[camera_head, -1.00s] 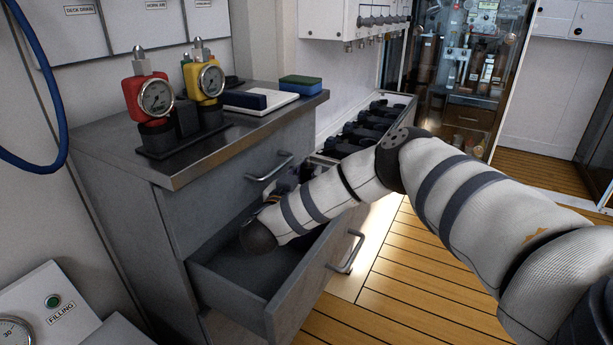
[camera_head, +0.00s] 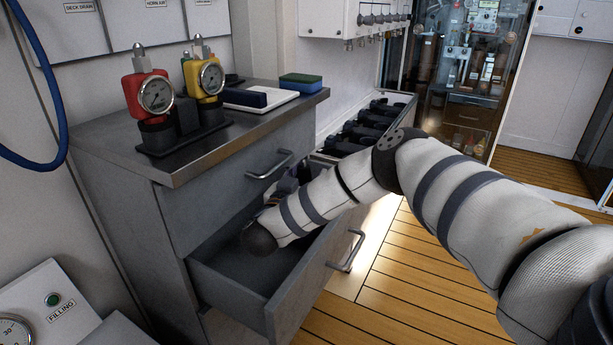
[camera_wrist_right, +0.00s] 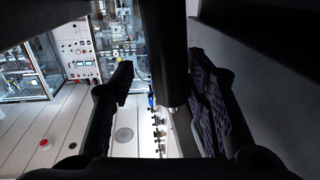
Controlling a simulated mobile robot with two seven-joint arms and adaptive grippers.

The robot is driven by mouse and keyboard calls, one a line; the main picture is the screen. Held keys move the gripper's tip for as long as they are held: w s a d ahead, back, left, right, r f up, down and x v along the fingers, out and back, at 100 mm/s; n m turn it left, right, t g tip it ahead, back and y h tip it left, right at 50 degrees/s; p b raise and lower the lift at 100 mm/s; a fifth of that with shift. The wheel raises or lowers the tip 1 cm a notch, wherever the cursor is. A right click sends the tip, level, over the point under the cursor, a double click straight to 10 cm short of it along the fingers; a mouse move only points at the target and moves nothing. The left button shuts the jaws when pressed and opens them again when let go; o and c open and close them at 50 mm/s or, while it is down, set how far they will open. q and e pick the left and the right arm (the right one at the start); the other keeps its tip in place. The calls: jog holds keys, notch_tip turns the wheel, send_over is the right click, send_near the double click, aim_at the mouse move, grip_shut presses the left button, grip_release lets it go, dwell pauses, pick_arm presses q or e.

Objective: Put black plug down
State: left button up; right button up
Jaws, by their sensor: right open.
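A black cylinder, likely the black plug (camera_wrist_right: 165,50), stands in the upper middle of the right wrist view, with a small metallic end at its lower tip. My right gripper (camera_wrist_right: 160,78) is open, with one finger on each side of it. The cylinder is apart from the left finger and close to the purple-padded right finger; I cannot tell if they touch. In the head view, my right gripper (camera_head: 290,182) is mostly hidden behind my forearm, by the cabinet front. The plug cannot be made out there. My left gripper is not in view.
An open, seemingly empty drawer (camera_head: 300,312) lies below my right wrist. A grey cabinet (camera_head: 120,205) bears red (camera_head: 145,98) and yellow (camera_head: 205,78) gauges. Another open drawer (camera_head: 402,103) behind my arm holds several dark items. Wooden floor (camera_head: 420,275) is clear at right.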

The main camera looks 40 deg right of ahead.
jog(key=shift+r, duration=0.35)
jog(key=v, duration=0.3)
jog(key=r+p+v, duration=0.1)
jog(key=v, duration=0.2)
jog(key=shift+w, duration=0.2)
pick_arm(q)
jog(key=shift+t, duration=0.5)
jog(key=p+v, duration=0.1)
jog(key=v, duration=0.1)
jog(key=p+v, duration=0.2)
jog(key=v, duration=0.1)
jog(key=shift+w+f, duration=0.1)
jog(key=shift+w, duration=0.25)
pick_arm(e)
send_near(305, 169)
jog(key=shift+s+a+f, duration=0.35)
jog(key=shift+s+a, duration=0.05)
jog(key=shift+a, duration=0.1)
